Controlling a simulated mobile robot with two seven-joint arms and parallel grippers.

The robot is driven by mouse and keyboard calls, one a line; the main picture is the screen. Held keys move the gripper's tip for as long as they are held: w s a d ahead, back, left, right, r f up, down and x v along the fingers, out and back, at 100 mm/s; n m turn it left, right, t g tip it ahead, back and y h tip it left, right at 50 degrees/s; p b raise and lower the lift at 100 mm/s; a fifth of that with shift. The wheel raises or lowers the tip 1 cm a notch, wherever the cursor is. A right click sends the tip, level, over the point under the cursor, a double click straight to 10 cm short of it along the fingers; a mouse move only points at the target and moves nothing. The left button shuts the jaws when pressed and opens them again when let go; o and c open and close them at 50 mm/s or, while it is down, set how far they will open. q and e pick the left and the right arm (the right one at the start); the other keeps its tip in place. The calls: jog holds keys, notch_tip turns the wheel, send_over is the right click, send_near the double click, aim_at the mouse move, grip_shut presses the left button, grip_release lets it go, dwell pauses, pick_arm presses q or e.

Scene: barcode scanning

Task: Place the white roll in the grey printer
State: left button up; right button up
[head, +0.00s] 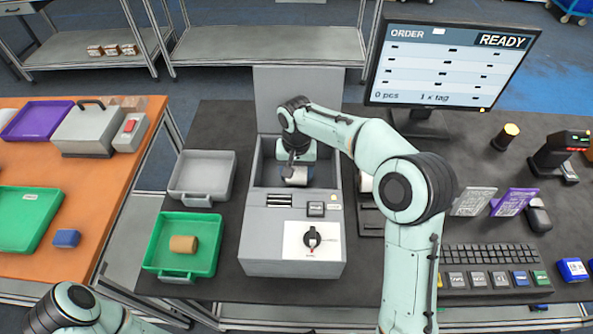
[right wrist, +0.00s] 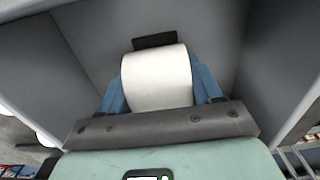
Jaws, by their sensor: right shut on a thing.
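The grey printer (head: 290,235) stands on the dark table with its lid (head: 283,85) raised and its bay open. My right gripper (head: 297,178) is down inside the bay, shut on the white roll (head: 295,175). In the right wrist view the white roll (right wrist: 157,78) sits between the blue fingers of the gripper (right wrist: 158,95). Grey bay walls surround it, and a dark slot-like piece (right wrist: 155,40) shows just beyond it. I cannot tell whether the roll touches the bay floor. Of my left arm only a link shows at the lower left; its gripper is out of view.
A monitor (head: 450,65) reading READY stands behind right. A keyboard (head: 490,258), tags and a scanner (head: 555,152) lie to the right.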

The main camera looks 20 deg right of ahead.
pick_arm(q)
jog(key=shift+f, duration=0.1)
pick_arm(e)
jog(key=shift+f, duration=0.1)
jog(key=o, duration=1.1)
notch_tip(320, 180, up, 12)
jog(key=shift+r+p, duration=0.1)
jog(key=shift+p, duration=0.9)
pick_arm(q)
jog(key=w+r, duration=0.2)
jog(key=shift+r, duration=0.4)
jog(key=shift+s+a, duration=0.1)
jog(key=shift+s, duration=0.05)
pick_arm(e)
jog(key=shift+s, duration=0.1)
